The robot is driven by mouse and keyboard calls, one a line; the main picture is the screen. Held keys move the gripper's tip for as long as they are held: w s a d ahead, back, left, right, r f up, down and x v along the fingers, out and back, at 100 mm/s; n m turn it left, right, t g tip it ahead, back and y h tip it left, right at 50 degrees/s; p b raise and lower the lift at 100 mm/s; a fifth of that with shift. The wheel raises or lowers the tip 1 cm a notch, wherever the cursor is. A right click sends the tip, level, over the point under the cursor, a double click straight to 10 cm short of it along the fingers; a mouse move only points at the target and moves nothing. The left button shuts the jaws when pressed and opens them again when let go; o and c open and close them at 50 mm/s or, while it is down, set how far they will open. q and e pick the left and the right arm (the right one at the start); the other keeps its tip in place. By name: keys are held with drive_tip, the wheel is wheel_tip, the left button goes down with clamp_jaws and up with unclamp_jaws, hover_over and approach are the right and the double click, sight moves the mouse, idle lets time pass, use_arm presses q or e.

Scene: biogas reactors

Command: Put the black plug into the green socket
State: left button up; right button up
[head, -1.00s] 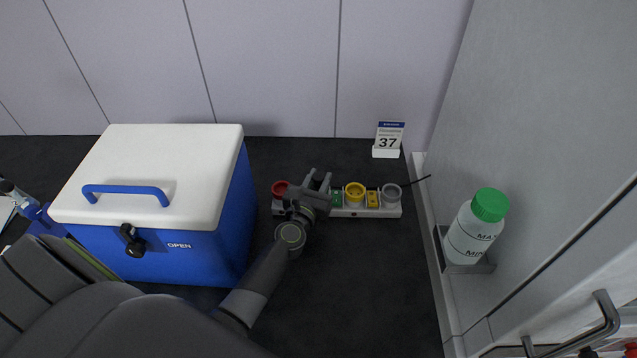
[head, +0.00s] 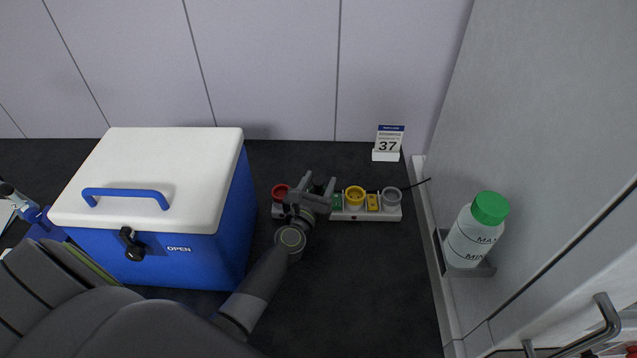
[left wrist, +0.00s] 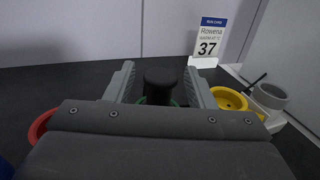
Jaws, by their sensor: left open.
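The black plug (left wrist: 160,86) stands upright between the fingers of my left gripper (left wrist: 159,84) in the left wrist view. Its lower part is hidden by the gripper body. A green rim, part of the green socket (left wrist: 143,101), shows around its lower part, so it appears to stand in or right over that socket; how deep is hidden. In the head view my left gripper (head: 319,182) is over the white socket strip (head: 362,213), open, one finger on each side of the dark plug top (head: 318,185). My right gripper is not in view.
The strip also holds a red socket (head: 280,191), a yellow socket (head: 355,195) and a grey socket (head: 391,195), with a black cable (head: 416,184) at its right end. A blue cooler (head: 190,255) stands left, a card (head: 388,142) behind, and a green-capped bottle (head: 472,233) right.

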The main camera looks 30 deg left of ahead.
use_arm(q)
drive_tip(key=s+d+b, duration=0.1)
drive_tip(key=s, duration=1.1)
drive_tip(key=shift+d+b, duration=0.3)
drive_tip(key=shift+d, duration=0.05)
drive_tip(key=shift+r, duration=0.1)
